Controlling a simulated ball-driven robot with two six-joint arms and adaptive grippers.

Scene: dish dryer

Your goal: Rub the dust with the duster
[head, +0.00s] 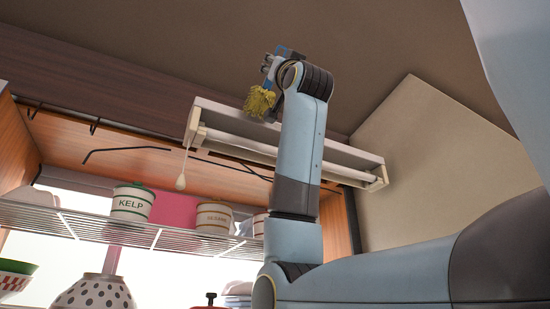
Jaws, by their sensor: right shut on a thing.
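The duster (260,101) shows a yellow, fluffy head and a blue end beside my right gripper (270,68). My right gripper is shut on the duster, high up near the ceiling. The yellow head hangs in front of the upper left part of a white lamp housing (222,118). I cannot tell whether it touches the lamp. My right wrist hides part of the gripper and the duster's handle. I cannot make out any dust. My left gripper is not in view.
A pull cord with a white knob (181,182) hangs from the lamp. Below is a wire rack (120,230) with a KELP canister (132,204) and another striped canister (214,217). A polka-dot bowl (95,294) stands lower left. A beige wall panel (430,170) is at right.

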